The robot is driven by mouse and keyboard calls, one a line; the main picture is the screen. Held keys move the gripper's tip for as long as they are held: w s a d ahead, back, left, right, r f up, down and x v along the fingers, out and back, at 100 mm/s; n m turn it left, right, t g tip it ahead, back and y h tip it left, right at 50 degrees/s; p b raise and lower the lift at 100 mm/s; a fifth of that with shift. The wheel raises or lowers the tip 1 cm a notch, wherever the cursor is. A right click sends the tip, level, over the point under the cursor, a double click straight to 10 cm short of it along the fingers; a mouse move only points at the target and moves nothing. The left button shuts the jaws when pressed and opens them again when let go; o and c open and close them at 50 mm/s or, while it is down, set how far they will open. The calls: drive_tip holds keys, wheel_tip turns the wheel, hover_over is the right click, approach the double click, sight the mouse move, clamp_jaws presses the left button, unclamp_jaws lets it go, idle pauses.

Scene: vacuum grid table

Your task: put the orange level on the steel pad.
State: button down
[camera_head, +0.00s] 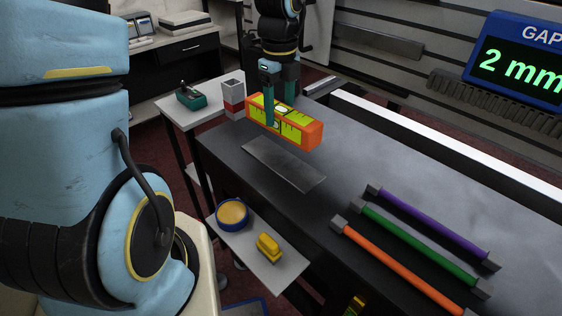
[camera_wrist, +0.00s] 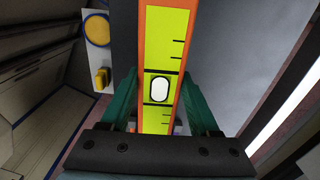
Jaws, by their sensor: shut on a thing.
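The orange level (camera_head: 305,133) has a yellow-green face with black marks and a pale vial. My gripper (camera_head: 279,105) is shut on it near the middle, with a teal finger on each side. In the wrist view the level (camera_wrist: 180,30) runs lengthwise between the teal fingers of my gripper (camera_wrist: 160,100). The steel pad (camera_head: 284,164) is a flat grey plate on the dark table, in front of the level in the head view. The level appears held above the table behind the pad; the exact gap is hard to tell. The pad's top looks bare.
Purple (camera_head: 430,224), green (camera_head: 415,240) and orange (camera_head: 395,262) bars lie at the table's right. A grey and red block (camera_head: 233,92) stands beside the level's left end. A side shelf holds a blue-rimmed round dish (camera_head: 232,213) and a yellow object (camera_head: 268,248).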

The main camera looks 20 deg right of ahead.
drive_tip(key=shift+s+d+f+m, duration=0.1)
drive_tip(key=shift+d+f+m, duration=0.05)
drive_tip(key=shift+f+m, duration=0.15)
wheel_tip(320, 180, down, 9)
drive_tip(key=shift+f+p, duration=0.1)
drive_tip(key=shift+p, duration=0.2)
drive_tip(key=shift+f, duration=0.1)
drive_tip(key=shift+c, duration=0.6)
unclamp_jaws()
